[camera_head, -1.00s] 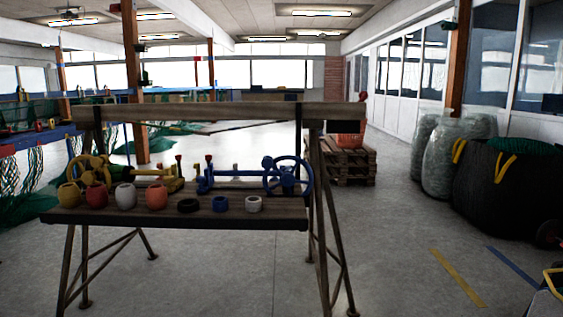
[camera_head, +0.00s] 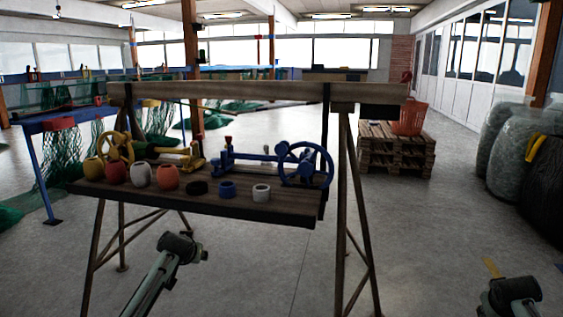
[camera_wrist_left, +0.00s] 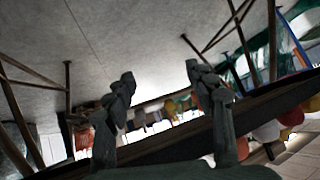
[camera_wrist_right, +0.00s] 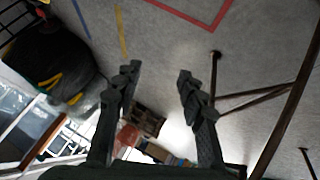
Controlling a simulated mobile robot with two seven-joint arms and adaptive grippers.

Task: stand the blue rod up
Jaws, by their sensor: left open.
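The blue rod (camera_head: 250,157) lies level on the wooden bench (camera_head: 273,208) in the head view. A blue spoked handwheel (camera_head: 303,165) is at its right end and a blue upright fitting at its left. My left gripper (camera_wrist_left: 160,73) is open and empty in the left wrist view. In the head view its arm is low in front of the bench, apart from the rod. My right gripper (camera_wrist_right: 157,72) is open and empty in the right wrist view. Its arm shows at the lower right in the head view, right of the bench.
Rings line the bench's front edge: yellow (camera_head: 93,168), red (camera_head: 116,174), white (camera_head: 140,175), orange (camera_head: 168,177), black, blue (camera_head: 227,188) and pale (camera_head: 261,192). A yellow handwheel mechanism (camera_head: 117,147) sits at left. A wooden beam (camera_head: 250,91) runs above. Pallets (camera_head: 385,155) stand behind right.

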